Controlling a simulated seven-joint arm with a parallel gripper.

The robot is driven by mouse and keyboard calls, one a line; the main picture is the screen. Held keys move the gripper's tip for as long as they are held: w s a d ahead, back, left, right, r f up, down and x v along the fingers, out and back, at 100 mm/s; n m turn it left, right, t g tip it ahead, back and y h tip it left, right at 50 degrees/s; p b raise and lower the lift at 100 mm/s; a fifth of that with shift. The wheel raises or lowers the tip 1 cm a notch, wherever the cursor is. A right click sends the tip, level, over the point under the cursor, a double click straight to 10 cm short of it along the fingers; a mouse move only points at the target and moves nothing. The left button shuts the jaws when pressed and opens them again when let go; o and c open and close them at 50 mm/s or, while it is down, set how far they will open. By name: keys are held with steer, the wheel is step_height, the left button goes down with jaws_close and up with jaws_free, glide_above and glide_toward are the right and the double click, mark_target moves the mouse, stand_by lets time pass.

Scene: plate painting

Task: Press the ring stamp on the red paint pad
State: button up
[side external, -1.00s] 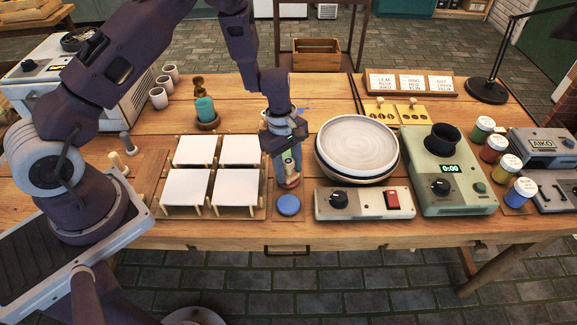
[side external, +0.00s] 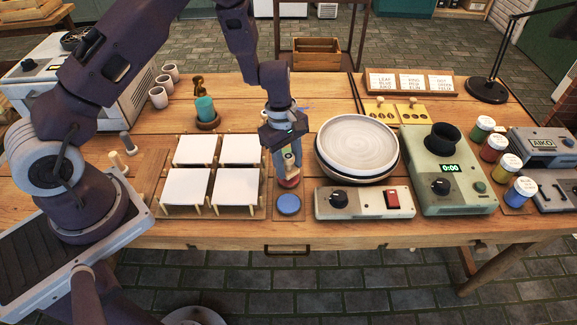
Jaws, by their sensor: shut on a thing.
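My gripper (side external: 287,150) is shut on a small upright stamp (side external: 290,168), mostly hidden between the fingers. A wooden-coloured part of the stamp shows below them. The red paint pad (side external: 289,183) lies right under it, in a row on a narrow wooden board. The stamp's lower end is over the red pad and looks very close to it or touching; I cannot tell which. A blue pad (side external: 289,205) sits just in front of the red one. The ring on the stamp's face is not visible.
White tiles on stands (side external: 238,188) are close on the left. A grey plate (side external: 358,144) on a wheel is close on the right, with a control box (side external: 364,203) in front. Paint jars (side external: 508,167) stand far right. Two other stamps (side external: 117,163) stand at left.

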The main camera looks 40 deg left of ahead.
steer(key=shift+r, duration=2.75)
